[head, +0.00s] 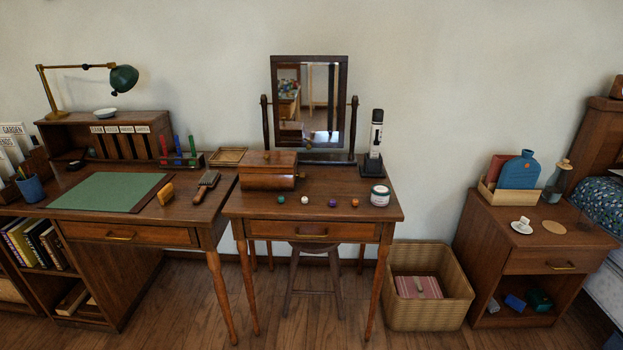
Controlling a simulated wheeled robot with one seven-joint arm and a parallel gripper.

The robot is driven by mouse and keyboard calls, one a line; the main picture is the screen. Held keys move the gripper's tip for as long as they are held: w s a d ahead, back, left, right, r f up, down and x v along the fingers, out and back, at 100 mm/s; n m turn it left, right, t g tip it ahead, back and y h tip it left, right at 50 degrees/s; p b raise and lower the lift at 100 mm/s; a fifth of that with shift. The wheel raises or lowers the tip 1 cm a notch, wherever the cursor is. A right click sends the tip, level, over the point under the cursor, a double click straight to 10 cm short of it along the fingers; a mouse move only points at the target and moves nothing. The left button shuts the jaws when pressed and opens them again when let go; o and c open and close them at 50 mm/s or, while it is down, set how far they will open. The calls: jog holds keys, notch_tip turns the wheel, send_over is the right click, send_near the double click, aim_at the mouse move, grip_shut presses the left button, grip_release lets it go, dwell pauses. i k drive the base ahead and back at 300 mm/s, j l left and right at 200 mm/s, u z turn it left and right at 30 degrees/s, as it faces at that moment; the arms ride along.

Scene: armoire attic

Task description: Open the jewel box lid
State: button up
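The jewel box (268,180) is a brown wooden box at the back left of the small dressing table (340,208). Its lid (268,160) looks closed, with its top sloping toward the front. A small knob-like thing shows at the box's right side; I cannot tell what it is. My gripper is not in view.
A mirror (309,105) stands behind the box. A desk (185,215) adjoins on the left. A wicker basket (452,308) stands on the floor at right.

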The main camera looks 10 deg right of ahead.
aim_at(256, 162)
jog(key=i+j, duration=0.15)
jog(key=i, duration=0.3)
jog(key=i+j, duration=0.15)
jog(key=i, duration=0.3)
jog(key=i+j+u, duration=0.1)
jog(key=i, duration=0.35)
jog(key=j, duration=0.1)
